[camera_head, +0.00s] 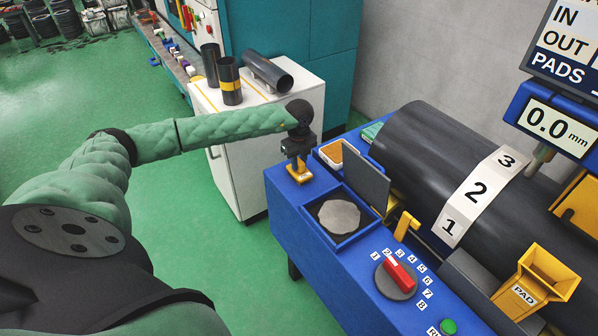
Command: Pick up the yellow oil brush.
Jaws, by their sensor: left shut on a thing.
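The yellow oil brush (299,174) shows as a small yellow block at the far left corner of the blue bench. My left gripper (297,158) points down right above it and is shut on it. The gripper's dark body hides the upper part of the brush. I cannot tell whether the brush touches the bench top. My right gripper is not in view.
The blue bench (290,218) carries an open box with a grey round pad (339,216), a red-handled dial (398,273) and a large dark cylinder (430,150). A raised grey lid (366,178) stands close right of the brush. A white cabinet (228,170) with dark tubes stands behind.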

